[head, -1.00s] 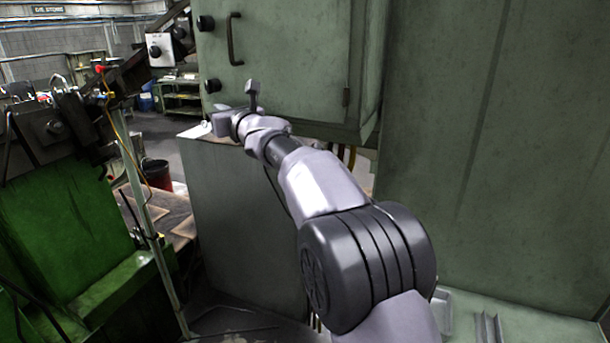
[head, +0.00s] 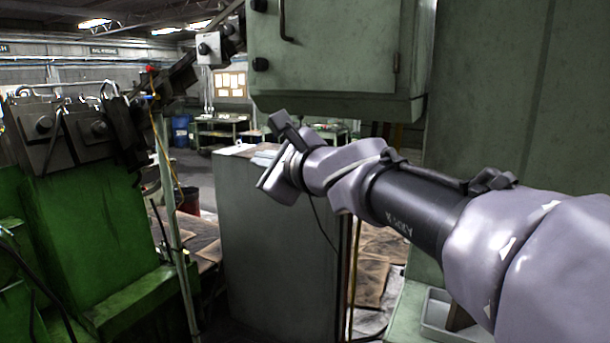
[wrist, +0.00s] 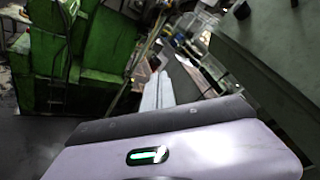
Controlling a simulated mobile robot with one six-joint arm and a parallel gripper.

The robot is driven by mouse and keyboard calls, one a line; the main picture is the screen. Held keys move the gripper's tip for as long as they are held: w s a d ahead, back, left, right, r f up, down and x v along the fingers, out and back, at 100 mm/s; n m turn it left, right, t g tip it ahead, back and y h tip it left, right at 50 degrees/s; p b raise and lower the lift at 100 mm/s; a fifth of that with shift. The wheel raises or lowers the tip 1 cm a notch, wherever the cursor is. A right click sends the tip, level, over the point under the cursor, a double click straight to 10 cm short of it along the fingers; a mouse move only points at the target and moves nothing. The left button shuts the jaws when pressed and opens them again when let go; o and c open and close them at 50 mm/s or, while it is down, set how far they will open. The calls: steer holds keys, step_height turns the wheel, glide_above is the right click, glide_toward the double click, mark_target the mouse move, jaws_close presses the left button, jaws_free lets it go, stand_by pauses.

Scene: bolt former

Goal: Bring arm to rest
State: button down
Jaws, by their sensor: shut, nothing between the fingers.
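My arm reaches in from the right edge of the head view towards the middle. My gripper (head: 272,182) is at its end, in front of the upper part of a grey-green cabinet. It is shut and empty, though its fingertips are small and hard to make out. In the wrist view the pale gripper body with a green light (wrist: 148,155) fills the bottom. No object is held.
A green machine (head: 95,240) with dark metal blocks stands on the left. A grey-green control box (head: 335,50) hangs above the arm. The low cabinet (head: 270,260) stands below the gripper. A tall green panel (head: 500,90) is behind the arm at right.

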steer(key=s+d+f+n+g+h+b, duration=0.2)
steer(key=s+d+f+n+b, duration=0.2)
steer(key=s+f, duration=0.6)
steer(key=s+d+f+n+g+h+b, duration=0.2)
steer(key=s+d+f+n+b, duration=0.3)
steer(key=f, duration=1.8)
steer(key=s+d+f+n+g+h+b, duration=0.2)
steer(key=s+d+f+n+h+b, duration=0.2)
steer(key=s+d+f+b, duration=0.5)
steer(key=s+d+f+n, duration=0.1)
steer(key=s+d+f, duration=0.4)
steer(key=s+f, duration=0.2)
steer(key=shift+f+g, duration=0.2)
steer(key=shift+g, duration=0.2)
